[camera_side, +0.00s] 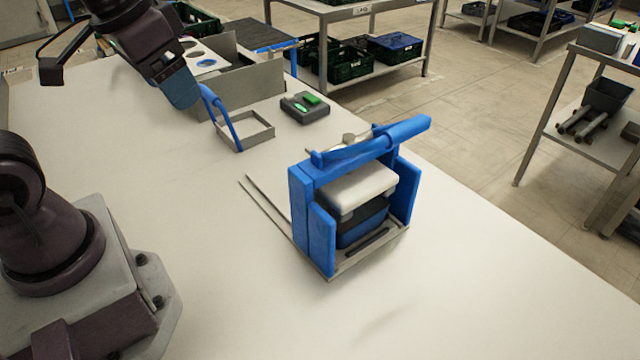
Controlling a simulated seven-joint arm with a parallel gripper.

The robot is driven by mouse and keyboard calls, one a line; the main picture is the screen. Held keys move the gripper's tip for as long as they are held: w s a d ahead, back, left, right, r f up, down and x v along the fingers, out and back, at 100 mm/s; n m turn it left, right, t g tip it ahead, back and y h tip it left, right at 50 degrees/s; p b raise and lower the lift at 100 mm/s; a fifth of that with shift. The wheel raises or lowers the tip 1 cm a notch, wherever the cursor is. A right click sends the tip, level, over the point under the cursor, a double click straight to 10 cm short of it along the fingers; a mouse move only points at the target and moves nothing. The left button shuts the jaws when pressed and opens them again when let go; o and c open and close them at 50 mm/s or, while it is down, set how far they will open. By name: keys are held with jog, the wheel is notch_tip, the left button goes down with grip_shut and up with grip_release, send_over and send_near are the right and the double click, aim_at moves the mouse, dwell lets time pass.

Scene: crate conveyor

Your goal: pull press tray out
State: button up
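The press (312,225) is a blue frame standing on the table, with a blue lever (405,130) across its top. A white press plate (360,188) sits inside it, above a dark and blue block (362,222). The press tray (385,245) is a grey plate low in the frame, under the block, with a dark slot at its front edge. Thin rails run from the press back to the left. My gripper (183,92) is at the upper left, well apart from the press.
A dark box with green parts (304,107) stands behind the press. Grey panels (245,85) stand at the back left. The table (450,290) is clear in front and to the right.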

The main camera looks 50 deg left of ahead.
jog(key=w+a+f+m+g+h, duration=0.2)
jog(key=w+a+f+m+h, duration=0.1)
jog(key=w+f+m, duration=0.75)
jog(key=w+a+f+m+g+h, duration=0.2)
jog(key=w+a+f+m, duration=0.2)
jog(key=w+f+m, duration=0.65)
jog(key=d+f, duration=0.1)
jog(key=f, duration=0.2)
jog(key=w+d+f+n, duration=0.1)
jog(key=d+f, duration=0.1)
jog(key=f, duration=0.1)
jog(key=d+f+n, duration=0.1)
jog(key=d+f, duration=0.1)
jog(key=f, duration=0.1)
jog(key=shift+w, duration=0.35)
jog(key=shift+c, duration=0.4)
jog(key=c, duration=1.2)
jog(key=a, duration=1.7)
jog(key=shift+a, duration=0.35)
